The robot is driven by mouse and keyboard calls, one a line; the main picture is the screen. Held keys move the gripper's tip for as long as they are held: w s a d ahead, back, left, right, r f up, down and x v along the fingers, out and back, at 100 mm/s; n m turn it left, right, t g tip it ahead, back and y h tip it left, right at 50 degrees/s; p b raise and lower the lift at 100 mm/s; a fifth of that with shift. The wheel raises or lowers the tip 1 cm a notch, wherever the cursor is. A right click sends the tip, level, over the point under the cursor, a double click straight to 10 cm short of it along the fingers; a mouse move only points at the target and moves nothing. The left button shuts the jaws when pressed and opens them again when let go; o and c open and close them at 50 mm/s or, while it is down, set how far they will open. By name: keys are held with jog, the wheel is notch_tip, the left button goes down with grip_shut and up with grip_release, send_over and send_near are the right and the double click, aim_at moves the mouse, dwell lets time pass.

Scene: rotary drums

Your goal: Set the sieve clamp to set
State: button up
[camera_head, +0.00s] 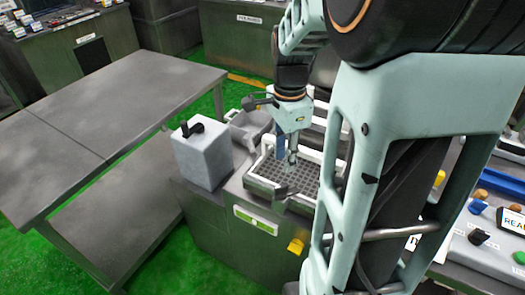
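A grey sieve tray (278,177) with a dark perforated mesh and pale rails sits on the grey machine top at the centre. My gripper (290,166) points down over the tray's mesh. Its fingers look close together, but they are too small to tell whether it is open or shut, or touching anything. A small blue part (279,147) shows beside the fingers; I cannot tell what it belongs to. A yellow knob (296,246) is on the machine's front face. No part is clearly labelled as the sieve clamp, and my arm hides the tray's right side.
A grey box (203,157) with a black handle (192,129) stands left of the tray. A grey bin (250,128) is behind it. A bare grey table (98,122) is at the left. A control panel (493,240) with knobs is at the right.

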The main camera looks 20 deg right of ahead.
aim_at(282, 186)
notch_tip(282, 186, down, 11)
jog(key=shift+a+r+b, duration=0.15)
jog(key=shift+r+b, duration=0.05)
jog(key=shift+b, duration=0.35)
jog(key=shift+c, duration=0.7)
grip_shut()
